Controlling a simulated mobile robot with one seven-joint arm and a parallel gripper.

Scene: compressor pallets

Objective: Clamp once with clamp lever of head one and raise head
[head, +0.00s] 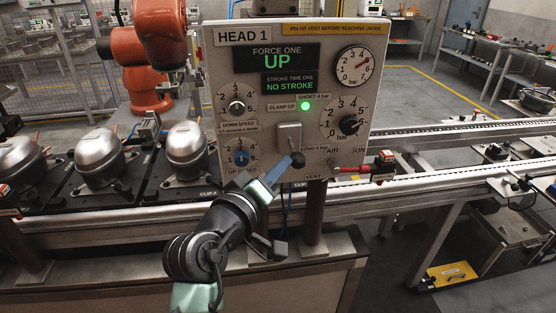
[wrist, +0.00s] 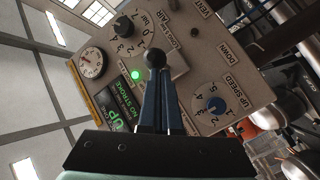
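The HEAD 1 control panel (head: 225,60) stands upright in the head view. Its displays read FORCE ONE UP and NO STROKE, and the CLAMP UP lamp (head: 305,106) is lit green. The clamp lever's black ball knob (head: 297,159) sticks out below its grey slot plate (head: 289,137). My gripper (head: 284,166) is at the knob from the lower left. In the wrist view its dark fingers (wrist: 160,80) lie close together, with the knob (wrist: 154,57) right at their tips. I see no clear grip around the knob; the lever's shaft is mostly hidden.
Dials and gauges surround the lever; a red-handled AIR valve (head: 352,169) projects at right. Several silver compressors (head: 98,153) stand on black pallets at left. A conveyor rail (head: 430,184) runs behind the panel.

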